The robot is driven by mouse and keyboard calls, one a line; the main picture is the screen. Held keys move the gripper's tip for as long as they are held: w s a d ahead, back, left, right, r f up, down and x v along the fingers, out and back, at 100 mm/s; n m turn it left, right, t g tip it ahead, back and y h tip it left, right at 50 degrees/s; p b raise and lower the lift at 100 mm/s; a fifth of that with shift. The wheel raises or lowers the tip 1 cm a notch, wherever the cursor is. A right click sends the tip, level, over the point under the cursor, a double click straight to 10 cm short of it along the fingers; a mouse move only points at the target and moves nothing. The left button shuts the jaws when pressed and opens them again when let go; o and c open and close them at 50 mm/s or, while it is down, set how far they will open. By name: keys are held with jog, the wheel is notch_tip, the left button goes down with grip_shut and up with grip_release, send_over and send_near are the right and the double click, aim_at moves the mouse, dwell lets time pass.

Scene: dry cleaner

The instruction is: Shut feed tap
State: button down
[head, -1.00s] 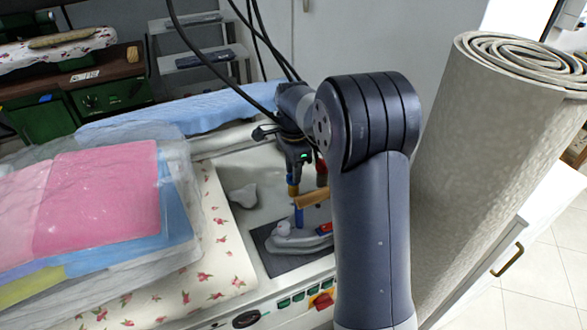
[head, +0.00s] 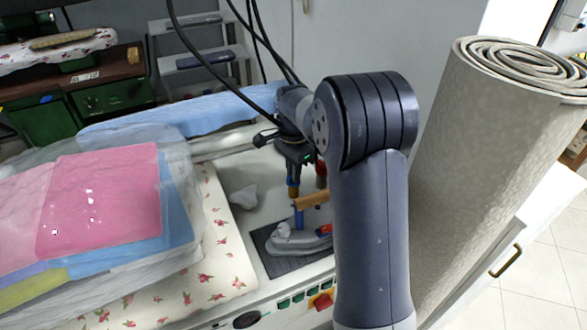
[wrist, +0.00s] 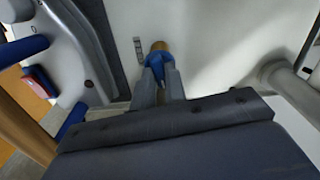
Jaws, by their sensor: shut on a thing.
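The feed tap shows in the wrist view as a blue handle (wrist: 163,66) with a brass-coloured end (wrist: 159,47), over a white surface. The two fingers of my gripper (wrist: 162,79) are closed on the blue handle from either side. In the head view my gripper (head: 293,174) points down over the white worktop, behind the iron. A brass and blue part (head: 293,191) shows just below it. My arm hides part of this area. I cannot tell how far the tap is turned.
An iron with a wooden handle (head: 311,200) stands on a dark mat (head: 288,266), close beside my gripper. A red part (head: 321,172) is just right of it. Wrapped folded laundry (head: 100,205) lies left. A rolled carpet (head: 490,160) stands right. A pipe (wrist: 285,85) shows at the wrist view's right.

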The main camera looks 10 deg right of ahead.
jog(key=n+p, duration=0.1)
jog(key=n, duration=0.3)
jog(key=shift+n+p, duration=0.3)
jog(key=n+p, duration=0.1)
jog(key=n, duration=0.2)
jog(key=shift+n, duration=0.4)
jog(key=n, duration=0.4)
jog(key=shift+p, duration=0.35)
jog(key=shift+n, duration=1.7)
jog(key=c, duration=1.4)
grip_release()
jog(key=shift+c, duration=0.2)
